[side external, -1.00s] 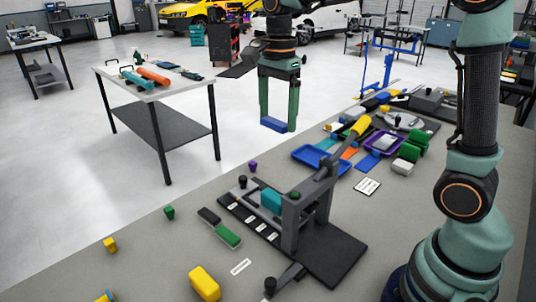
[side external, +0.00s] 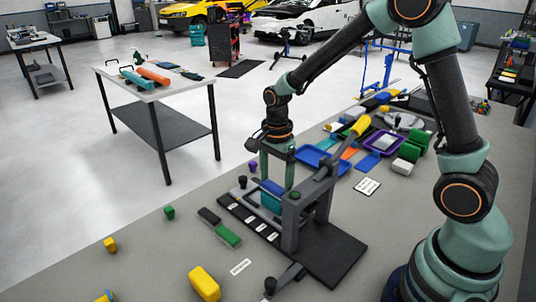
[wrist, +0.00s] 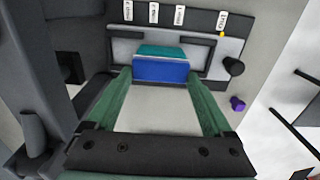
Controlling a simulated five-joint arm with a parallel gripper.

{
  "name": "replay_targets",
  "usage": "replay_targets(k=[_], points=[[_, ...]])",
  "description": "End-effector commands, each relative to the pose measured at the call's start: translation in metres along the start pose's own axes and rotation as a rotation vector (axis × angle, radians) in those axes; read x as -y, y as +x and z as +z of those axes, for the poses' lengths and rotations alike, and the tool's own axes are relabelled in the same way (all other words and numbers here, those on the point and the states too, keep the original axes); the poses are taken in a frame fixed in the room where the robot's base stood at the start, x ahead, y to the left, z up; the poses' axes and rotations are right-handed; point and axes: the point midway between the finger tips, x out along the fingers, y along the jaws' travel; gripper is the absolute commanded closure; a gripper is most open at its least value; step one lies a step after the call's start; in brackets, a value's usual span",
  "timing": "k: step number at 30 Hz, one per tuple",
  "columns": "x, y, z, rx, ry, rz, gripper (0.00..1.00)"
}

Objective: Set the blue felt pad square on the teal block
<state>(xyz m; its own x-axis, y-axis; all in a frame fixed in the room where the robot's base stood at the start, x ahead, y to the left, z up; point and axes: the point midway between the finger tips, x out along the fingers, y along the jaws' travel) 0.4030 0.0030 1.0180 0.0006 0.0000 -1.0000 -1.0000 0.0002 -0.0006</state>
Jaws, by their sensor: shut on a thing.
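My gripper (side external: 275,180) points down over the dark fixture and is shut on the blue felt pad (side external: 272,187). In the wrist view the pad (wrist: 160,70) spans between the two green fingers of the gripper (wrist: 160,75). The teal block (side external: 270,203) sits in the fixture just below the pad. In the wrist view a strip of the block (wrist: 161,51) shows beyond the pad. I cannot tell whether the pad touches the block. The fixture's upright partly hides the block and one finger in the side view.
The grey fixture frame with a lever (side external: 326,185) stands close to the right of my gripper. A row of white labels lies along the fixture base (side external: 335,255). A blue tray (side external: 318,160) and a purple tray (side external: 383,143) lie behind.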

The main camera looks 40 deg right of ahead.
Motion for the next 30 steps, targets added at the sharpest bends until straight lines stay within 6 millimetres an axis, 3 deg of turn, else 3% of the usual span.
replay_targets(k=[3, 15, 16, 25, 30], points=[[0.000, 0.009, 0.000, 0.000, 0.000, 0.001, 0.65], [0.000, 0.013, 0.000, 0.000, 0.000, -0.001, 0.65], [0.000, 0.012, 0.000, 0.000, 0.000, -0.002, 0.03], [0.000, 0.010, 0.000, 0.000, 0.000, -0.002, 0.00], [0.001, -0.009, 0.000, 0.000, 0.000, -0.006, 0.00]])
